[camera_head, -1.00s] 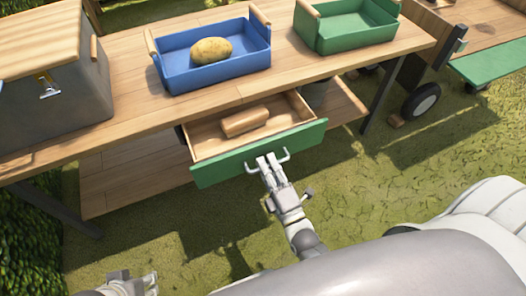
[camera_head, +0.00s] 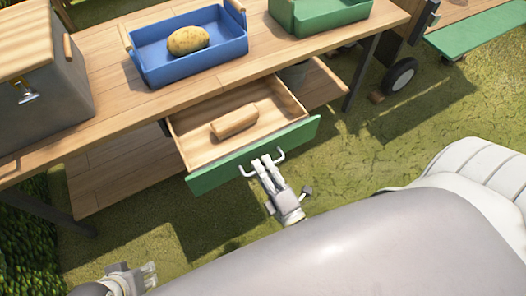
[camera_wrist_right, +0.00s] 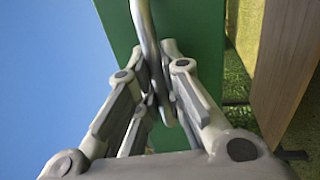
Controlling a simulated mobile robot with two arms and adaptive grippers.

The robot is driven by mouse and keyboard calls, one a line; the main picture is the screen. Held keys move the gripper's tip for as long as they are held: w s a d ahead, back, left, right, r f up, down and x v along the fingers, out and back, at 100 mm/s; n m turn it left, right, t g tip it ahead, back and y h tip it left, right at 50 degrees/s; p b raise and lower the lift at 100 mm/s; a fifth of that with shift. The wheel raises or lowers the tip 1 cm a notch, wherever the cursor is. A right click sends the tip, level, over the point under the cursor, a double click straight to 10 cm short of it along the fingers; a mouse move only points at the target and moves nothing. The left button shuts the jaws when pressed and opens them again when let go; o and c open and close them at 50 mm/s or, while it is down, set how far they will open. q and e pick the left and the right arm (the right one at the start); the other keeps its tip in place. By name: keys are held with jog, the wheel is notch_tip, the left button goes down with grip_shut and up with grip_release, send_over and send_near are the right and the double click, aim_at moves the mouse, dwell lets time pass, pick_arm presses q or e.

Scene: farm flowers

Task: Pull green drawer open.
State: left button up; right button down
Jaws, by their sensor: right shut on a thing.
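The green drawer (camera_head: 219,176) is pulled out from under the wooden table. A wooden roll-shaped block (camera_head: 234,120) lies inside it. My right gripper (camera_head: 264,164) is shut on the drawer's metal handle (camera_head: 245,173). In the right wrist view, the fingers of my right gripper (camera_wrist_right: 160,100) close around the handle bar (camera_wrist_right: 143,30) in front of the green drawer front (camera_wrist_right: 195,45). My left gripper (camera_head: 146,274) is at the lower left, away from the drawer; its fingers are too small to tell open from shut.
On the table (camera_head: 105,106) stand a blue tray (camera_head: 190,70) with a potato (camera_head: 188,40), a green tray (camera_head: 325,32) and a grey box with a wooden lid (camera_head: 45,105). A cart wheel (camera_head: 400,76) is at the right. Grass is free in front of the drawer.

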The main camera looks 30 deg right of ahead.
jog(key=c, duration=1.5)
grip_release()
jog(key=s, duration=0.4)
jog(key=s+f, duration=0.1)
jog(key=s, duration=0.3)
jog(key=s+f, duration=0.1)
jog(key=s, duration=0.2)
jog(key=shift+s+d+f, duration=0.15)
jog(key=shift+s, duration=0.25)
